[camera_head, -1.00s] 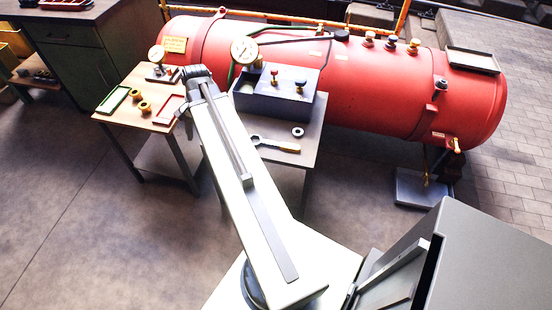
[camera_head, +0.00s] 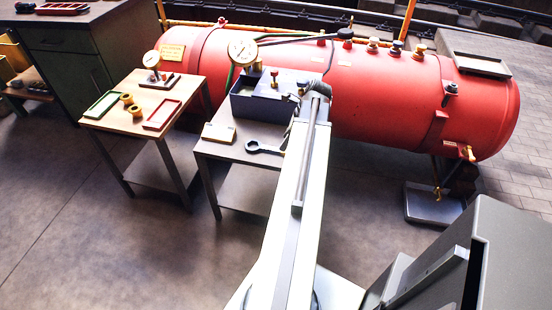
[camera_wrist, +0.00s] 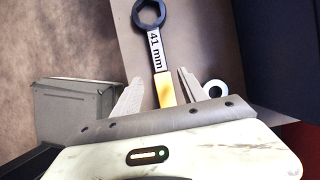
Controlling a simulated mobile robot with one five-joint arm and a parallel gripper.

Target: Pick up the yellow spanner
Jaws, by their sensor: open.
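The yellow spanner (camera_wrist: 165,88) lies flat on the table, with a dark ring head, a white "41 mm" label and a yellow handle. In the wrist view its ring head points up and away from me. My gripper (camera_wrist: 160,78) is open, with one finger on each side of the yellow handle and a gap to both. The handle's lower end is hidden behind the gripper body.
A dark blue box with knobs (camera_head: 262,104) stands behind the spanner on the same table (camera_head: 228,152). A pale washer (camera_wrist: 215,89) lies right of the fingers in the wrist view. A wooden table (camera_head: 118,120) with trays stands left; a red boiler (camera_head: 390,100) stands behind.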

